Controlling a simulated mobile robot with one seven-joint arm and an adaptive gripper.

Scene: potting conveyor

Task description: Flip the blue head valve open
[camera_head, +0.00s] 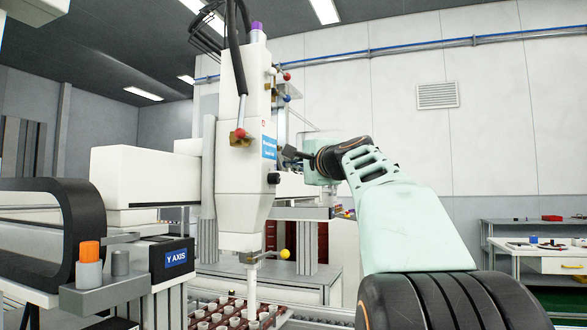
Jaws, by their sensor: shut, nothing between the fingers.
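The blue head valve shows as a small blue ball knob (287,98) on the right side of the white dispensing head (233,170). It sits just below a red ball knob (287,76) on a similar valve. The lever and body behind the blue knob are too small to read clearly. My gripper (285,151) is shut, dark and empty. It reaches in from the right and points left, below the blue knob and near the head's blue label (269,147). I cannot tell whether its tip touches the head.
Another red-knobbed valve (239,132) is on the head's front. A yellow ball knob (284,254) is near the nozzle, above a tray of white pots (237,318). Black hoses (234,45) hang at the top. A workbench (540,262) stands far right.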

